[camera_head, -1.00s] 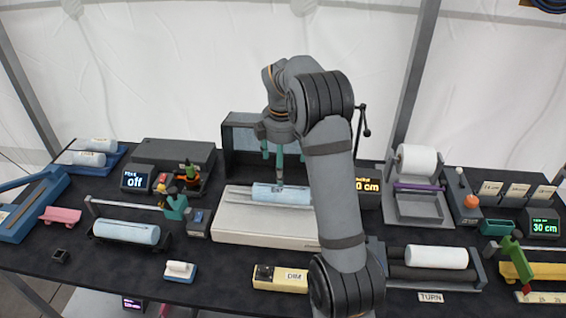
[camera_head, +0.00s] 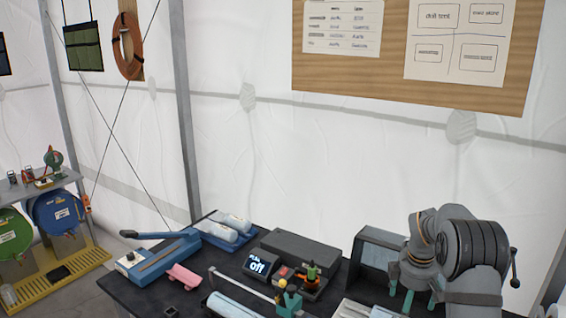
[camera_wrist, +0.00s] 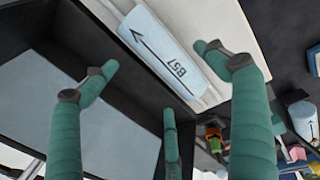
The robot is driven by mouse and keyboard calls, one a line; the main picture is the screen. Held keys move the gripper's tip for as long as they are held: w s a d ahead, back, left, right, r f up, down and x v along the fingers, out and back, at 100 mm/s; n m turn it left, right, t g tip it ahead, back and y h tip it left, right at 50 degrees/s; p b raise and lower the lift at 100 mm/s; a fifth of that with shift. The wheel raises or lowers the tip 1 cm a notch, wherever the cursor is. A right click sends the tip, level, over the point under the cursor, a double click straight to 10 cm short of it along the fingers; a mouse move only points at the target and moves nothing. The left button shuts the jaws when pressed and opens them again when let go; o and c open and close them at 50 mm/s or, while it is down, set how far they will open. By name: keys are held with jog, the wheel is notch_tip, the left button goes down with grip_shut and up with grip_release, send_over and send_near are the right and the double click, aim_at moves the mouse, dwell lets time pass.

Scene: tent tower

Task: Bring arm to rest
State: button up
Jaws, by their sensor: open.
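My gripper (camera_head: 418,290) is at the lower right of the head view, its teal fingers pointing down in front of a dark open-fronted box (camera_head: 378,250). In the wrist view my gripper (camera_wrist: 158,62) has its teal fingers spread apart with nothing between them. A pale blue roll (camera_wrist: 165,45) marked "B57" with an arrow lies on a white tray (camera_wrist: 225,20) beyond the fingertips, apart from them. The lower part of my arm is cut off by the head view's bottom edge.
A notice board (camera_head: 400,75) hangs above.

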jog(key=f, duration=0.4)
jog(key=w+f, duration=0.1)
jog(key=f, duration=0.1)
jog(key=shift+d+f, duration=0.2)
jog(key=shift+d, duration=0.05)
jog(key=shift+r, duration=0.15)
